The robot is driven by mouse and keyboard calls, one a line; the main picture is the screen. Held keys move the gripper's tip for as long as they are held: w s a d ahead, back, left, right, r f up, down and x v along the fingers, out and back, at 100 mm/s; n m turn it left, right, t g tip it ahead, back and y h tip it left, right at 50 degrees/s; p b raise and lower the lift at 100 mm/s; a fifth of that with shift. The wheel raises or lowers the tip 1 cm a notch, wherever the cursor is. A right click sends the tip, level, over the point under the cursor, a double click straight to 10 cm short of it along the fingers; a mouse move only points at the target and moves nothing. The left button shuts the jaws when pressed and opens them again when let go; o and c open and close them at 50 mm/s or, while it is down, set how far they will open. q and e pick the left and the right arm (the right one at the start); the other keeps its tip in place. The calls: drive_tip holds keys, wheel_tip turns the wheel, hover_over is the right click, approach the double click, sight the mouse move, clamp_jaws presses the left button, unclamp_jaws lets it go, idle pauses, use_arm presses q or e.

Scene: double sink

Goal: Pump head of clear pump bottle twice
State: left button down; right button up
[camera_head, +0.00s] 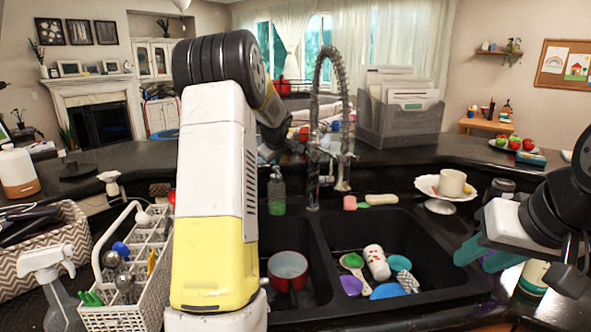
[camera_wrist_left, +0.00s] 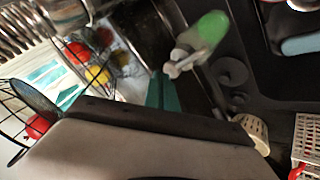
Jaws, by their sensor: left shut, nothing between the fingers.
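The clear pump bottle (camera_head: 277,192) holds green liquid and stands upright behind the left sink basin in the head view. In the left wrist view the bottle (camera_wrist_left: 208,35) appears slanted, its pale pump head (camera_wrist_left: 180,64) near my teal fingertips. My left gripper (camera_wrist_left: 163,92) is shut and empty, close to the pump head; I cannot tell whether they touch. In the head view my left arm rises in front and bends over toward the bottle, largely hiding that gripper. My right gripper (camera_head: 482,252) hangs at the right by the sink; its finger gap is unclear.
The double sink holds a red pot (camera_head: 288,266) and, on the right, a cup (camera_head: 377,262) with colourful utensils. A tall faucet (camera_head: 316,130) stands right of the bottle. A white caddy (camera_head: 120,312) and spray bottle (camera_head: 50,275) crowd the left counter. A cake stand (camera_head: 441,203) is at right.

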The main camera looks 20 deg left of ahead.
sight(276, 168)
use_arm(q)
drive_tip(key=shift+f, duration=0.7)
idle(0.5)
drive_tip(key=shift+r, duration=3.65)
drive_tip(key=shift+s+d, duration=0.1)
